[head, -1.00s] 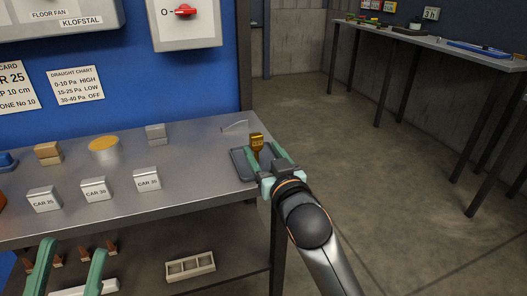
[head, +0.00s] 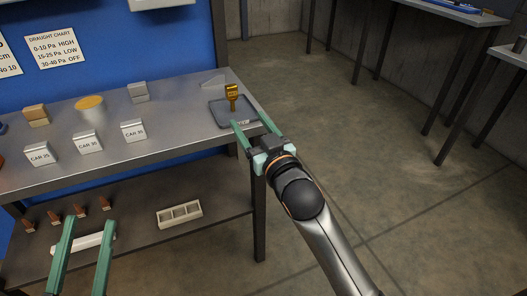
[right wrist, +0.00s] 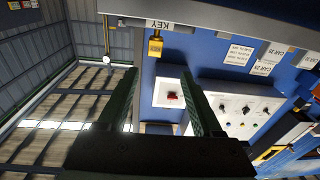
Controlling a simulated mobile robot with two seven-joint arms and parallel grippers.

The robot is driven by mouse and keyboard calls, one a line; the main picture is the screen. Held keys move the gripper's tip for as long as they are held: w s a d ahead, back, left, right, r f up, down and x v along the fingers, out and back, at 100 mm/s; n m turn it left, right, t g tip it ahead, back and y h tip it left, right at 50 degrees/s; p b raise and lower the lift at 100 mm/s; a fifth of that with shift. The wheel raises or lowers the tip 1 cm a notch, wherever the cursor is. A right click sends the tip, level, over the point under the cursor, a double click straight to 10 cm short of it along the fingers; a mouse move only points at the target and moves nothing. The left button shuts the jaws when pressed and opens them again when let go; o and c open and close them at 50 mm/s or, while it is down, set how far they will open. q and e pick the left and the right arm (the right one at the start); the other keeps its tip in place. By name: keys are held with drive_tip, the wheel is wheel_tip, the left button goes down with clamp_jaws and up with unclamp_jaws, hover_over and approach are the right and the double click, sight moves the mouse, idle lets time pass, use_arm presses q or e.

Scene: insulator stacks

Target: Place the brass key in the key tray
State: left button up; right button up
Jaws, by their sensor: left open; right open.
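The brass key (head: 232,93), with a yellow labelled head, stands upright in the dark grey key tray (head: 217,114) at the right end of the bench. The key also shows in the right wrist view (right wrist: 155,46), upside down, by the tray's KEY label (right wrist: 172,26). My right gripper (head: 248,117) is open and empty at the tray's near right side, apart from the key. Its fingers frame empty space in the right wrist view (right wrist: 163,71). My left gripper (head: 87,229) is open and empty in front of the lower shelf. The key's foot is hard to make out.
White blocks marked CAR (head: 134,131) stand along the bench front. Behind them are a brass-topped cylinder (head: 90,105), a tan block stack (head: 37,115) and a grey block stack (head: 138,92). The lower shelf holds a divided box (head: 179,214) and brown pieces.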

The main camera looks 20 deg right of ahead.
drive_tip(key=s+a+r+n+t+y, duration=0.1)
drive_tip(key=s+n+y, duration=0.2)
drive_tip(key=s, duration=0.7)
drive_tip(key=s+a+r+n+t+y, duration=0.1)
drive_tip(key=s+n+y, duration=0.2)
drive_tip(key=s, duration=0.6)
drive_tip(key=shift+s+a+r+n+t+y, duration=0.15)
drive_tip(key=shift+s+a+n+t+y, duration=0.25)
drive_tip(key=shift+y, duration=0.4)
drive_tip(key=shift+w+d, duration=0.1)
